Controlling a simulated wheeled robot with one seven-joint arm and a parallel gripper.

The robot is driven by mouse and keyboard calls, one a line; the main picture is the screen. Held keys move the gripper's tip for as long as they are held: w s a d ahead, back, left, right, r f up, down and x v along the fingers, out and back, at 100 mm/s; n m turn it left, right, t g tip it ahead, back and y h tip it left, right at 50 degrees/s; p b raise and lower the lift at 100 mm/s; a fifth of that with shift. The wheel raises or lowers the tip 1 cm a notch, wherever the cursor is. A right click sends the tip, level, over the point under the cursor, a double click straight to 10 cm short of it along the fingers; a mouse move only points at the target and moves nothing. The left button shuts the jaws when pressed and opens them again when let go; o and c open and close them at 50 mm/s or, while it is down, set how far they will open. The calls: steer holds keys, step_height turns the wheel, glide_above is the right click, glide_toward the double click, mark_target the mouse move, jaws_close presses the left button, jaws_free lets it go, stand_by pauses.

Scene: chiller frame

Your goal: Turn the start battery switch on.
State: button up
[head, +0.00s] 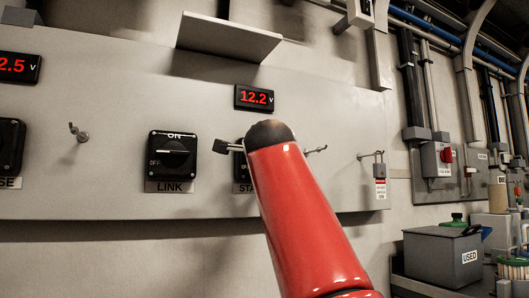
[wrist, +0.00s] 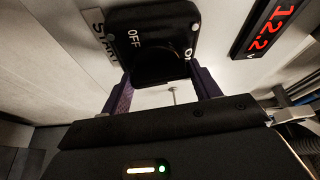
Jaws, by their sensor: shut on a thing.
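The start battery switch is a black box with OFF and ON marks in the wrist view (wrist: 150,22). Its START label (wrist: 98,32) is beside it. In the head view my red arm covers most of the switch, and only part of its label (head: 243,187) shows. My gripper (wrist: 165,78) has its two purple fingers on either side of the switch's dark knob, shut on it. The knob's front is dark and I cannot tell which mark it points to.
A red 12.2 V display (head: 254,98) is above the start switch. The LINK switch (head: 172,156) is to its left. Hooks stick out of the panel, one with a hanging lock tag (head: 380,180). A grey shelf (head: 225,38) juts out above. A USED box (head: 442,256) stands at right.

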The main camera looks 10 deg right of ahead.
steer(key=shift+m+g+p, duration=0.3)
steer(key=shift+m+p, duration=0.05)
steer(key=shift+m, duration=0.25)
steer(key=o, duration=1)
steer(key=b+v, duration=0.3)
steer(key=v, duration=0.4)
steer(key=shift+s, duration=0.4)
